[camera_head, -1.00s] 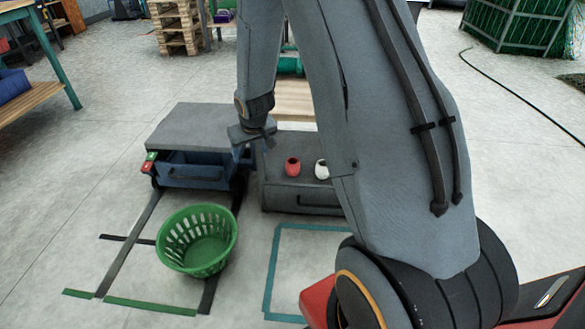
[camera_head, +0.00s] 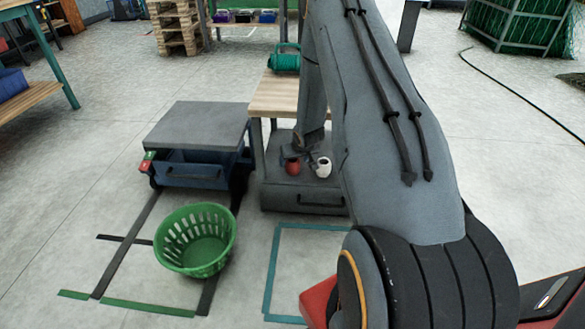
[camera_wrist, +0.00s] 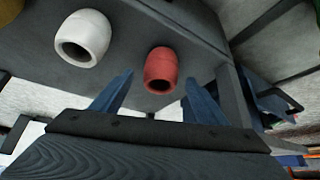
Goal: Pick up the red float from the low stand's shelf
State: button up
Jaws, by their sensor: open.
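The red float (camera_head: 292,167) stands on the grey shelf (camera_head: 275,184) of the low stand, to the left of a white float (camera_head: 323,167). In the wrist view the red float (camera_wrist: 160,70) is ahead of my gripper (camera_wrist: 155,88), between the lines of its two blue fingers. The fingers are spread, with nothing held between them. I cannot tell exactly how far the float is beyond the fingertips. The white float (camera_wrist: 84,38) lies left of the fingers there. In the head view my gripper (camera_head: 300,150) is just behind and above the red float, partly hidden.
A green basket (camera_head: 196,240) stands on the floor in front. A blue drawer unit with a grey top (camera_head: 198,125) is left of the stand. The stand's wooden top (camera_head: 275,95) carries a teal object (camera_head: 284,60) and rises behind the shelf.

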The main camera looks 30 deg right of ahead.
aim_at(294, 161)
jog(key=b+x, duration=0.1)
jog(key=x, duration=0.2)
jog(key=shift+w+f, duration=0.15)
jog(key=shift+f, duration=0.1)
jog(key=c, duration=1.1)
jog(key=shift+c, duration=0.2)
jog(key=shift+r, duration=0.1)
